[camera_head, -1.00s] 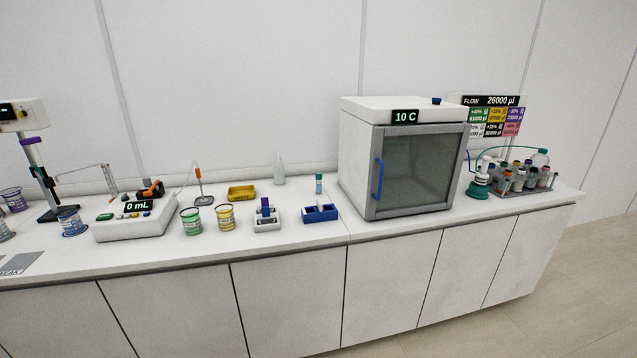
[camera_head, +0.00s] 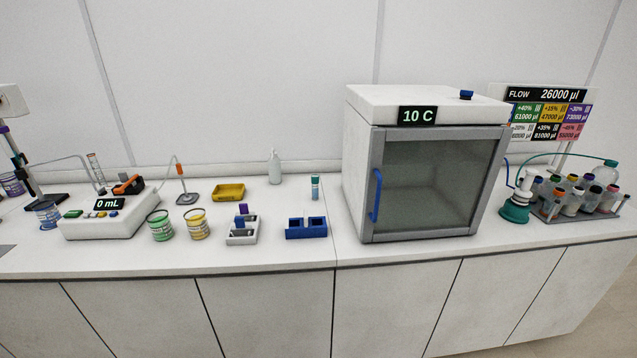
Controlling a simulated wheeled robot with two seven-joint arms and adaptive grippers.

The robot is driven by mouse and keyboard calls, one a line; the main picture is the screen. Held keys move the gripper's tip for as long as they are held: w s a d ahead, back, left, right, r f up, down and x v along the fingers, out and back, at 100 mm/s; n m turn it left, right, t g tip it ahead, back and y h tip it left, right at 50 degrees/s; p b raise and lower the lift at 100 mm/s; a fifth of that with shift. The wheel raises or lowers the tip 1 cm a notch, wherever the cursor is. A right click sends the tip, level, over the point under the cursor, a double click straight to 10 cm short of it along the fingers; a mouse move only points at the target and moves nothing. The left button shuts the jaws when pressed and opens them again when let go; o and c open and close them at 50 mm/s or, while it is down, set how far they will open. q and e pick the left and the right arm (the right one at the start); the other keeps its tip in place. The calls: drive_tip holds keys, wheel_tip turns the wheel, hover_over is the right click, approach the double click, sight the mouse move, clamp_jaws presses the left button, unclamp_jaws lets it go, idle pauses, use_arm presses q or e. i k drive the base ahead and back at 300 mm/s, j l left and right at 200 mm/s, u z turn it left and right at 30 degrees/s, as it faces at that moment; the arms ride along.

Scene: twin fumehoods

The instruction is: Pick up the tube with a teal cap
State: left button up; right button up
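A small tube with a teal cap (camera_head: 315,188) stands upright on the white bench. It is just behind the right end of a blue rack (camera_head: 306,228) and left of a white cabinet with a glass door (camera_head: 425,185). A teal-capped bottle (camera_head: 606,172) also shows at the far right, among the containers on a grey tray. Neither of my grippers is in view.
A grey holder with purple and blue items (camera_head: 242,232), a yellow tray (camera_head: 229,192), green (camera_head: 160,226) and yellow (camera_head: 197,224) beakers and a white bottle (camera_head: 274,167) stand left of the tube. The bench strip in front of the blue rack is clear.

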sight(315, 178)
drive_tip(key=i+l+u, duration=0.1)
drive_tip(key=l, duration=0.25)
drive_tip(key=i+l, duration=0.3)
drive_tip(key=i+l+u, duration=0.15)
drive_tip(key=l, duration=0.25)
drive_tip(key=i, duration=0.1)
